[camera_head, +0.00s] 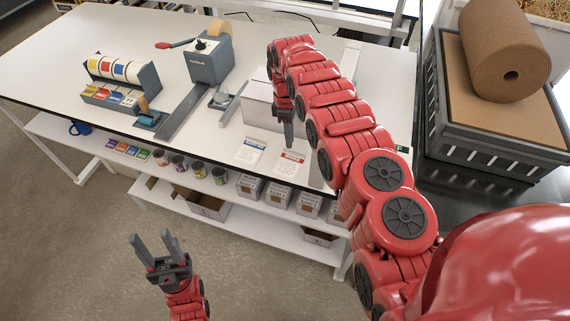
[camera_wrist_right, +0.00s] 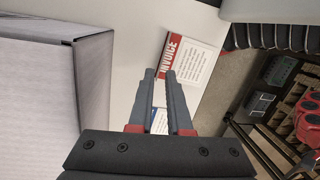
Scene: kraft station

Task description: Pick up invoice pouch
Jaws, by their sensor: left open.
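The invoice pouch (camera_head: 290,165), white with a red header, lies flat at the table's front edge. In the right wrist view the pouch (camera_wrist_right: 193,62) shows its word INVOICE just beyond the fingertips. My right gripper (camera_head: 289,143) points down at the pouch's far edge; in the right wrist view its fingers (camera_wrist_right: 160,73) are a little apart with nothing between them. I cannot tell whether the tips touch the pouch. My left gripper (camera_head: 151,238) is open and empty, low in front of the table.
A blue-headed pouch (camera_head: 250,150) lies left of the red one; part of this blue label (camera_wrist_right: 158,121) shows between my right fingers. A white box (camera_head: 259,104) stands close beside my right gripper. A grey crate (camera_head: 490,150) bearing a brown roll (camera_head: 497,62) stands at the right.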

